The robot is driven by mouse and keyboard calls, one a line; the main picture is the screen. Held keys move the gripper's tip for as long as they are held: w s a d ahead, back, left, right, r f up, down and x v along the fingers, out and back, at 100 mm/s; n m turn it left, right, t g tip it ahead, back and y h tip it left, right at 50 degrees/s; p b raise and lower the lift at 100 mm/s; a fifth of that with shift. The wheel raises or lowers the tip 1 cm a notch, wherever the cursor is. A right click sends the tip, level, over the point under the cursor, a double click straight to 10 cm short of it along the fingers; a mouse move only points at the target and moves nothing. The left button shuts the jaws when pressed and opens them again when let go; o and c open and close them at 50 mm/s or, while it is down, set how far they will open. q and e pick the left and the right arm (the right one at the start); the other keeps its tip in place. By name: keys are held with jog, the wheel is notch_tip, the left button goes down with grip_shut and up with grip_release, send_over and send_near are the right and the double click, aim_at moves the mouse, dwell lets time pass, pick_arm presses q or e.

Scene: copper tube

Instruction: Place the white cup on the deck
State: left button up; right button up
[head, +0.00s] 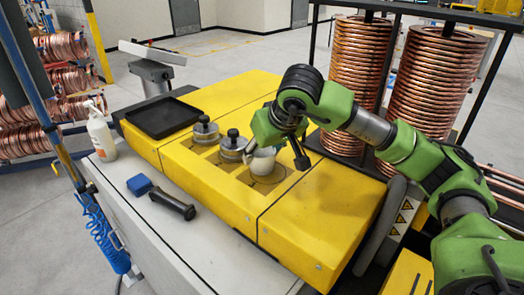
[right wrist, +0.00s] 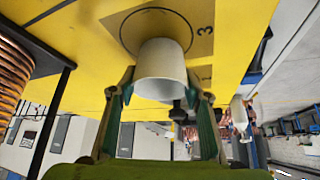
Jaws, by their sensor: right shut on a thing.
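The white cup (head: 262,161) is between the fingers of my right gripper (head: 273,155), which is shut on it. The cup hangs at the right end of the row of silver pots on the yellow deck (head: 312,215). In the right wrist view the cup (right wrist: 162,62) sits between both fingers, beside a printed circle (right wrist: 150,22) with the number 3. I cannot tell whether its base touches the deck. The gripper hides part of the cup in the head view. My left gripper is not in view.
Two silver pots with black knobs, one on the left (head: 205,130) and one closer to the cup (head: 232,146), stand on the deck. A black tray (head: 162,117) lies at its far left. Copper coils (head: 352,90) stand behind.

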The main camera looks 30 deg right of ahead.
jog(key=shift+f, duration=0.25)
jog(key=o, duration=1.1)
jog(key=shift+r, duration=0.1)
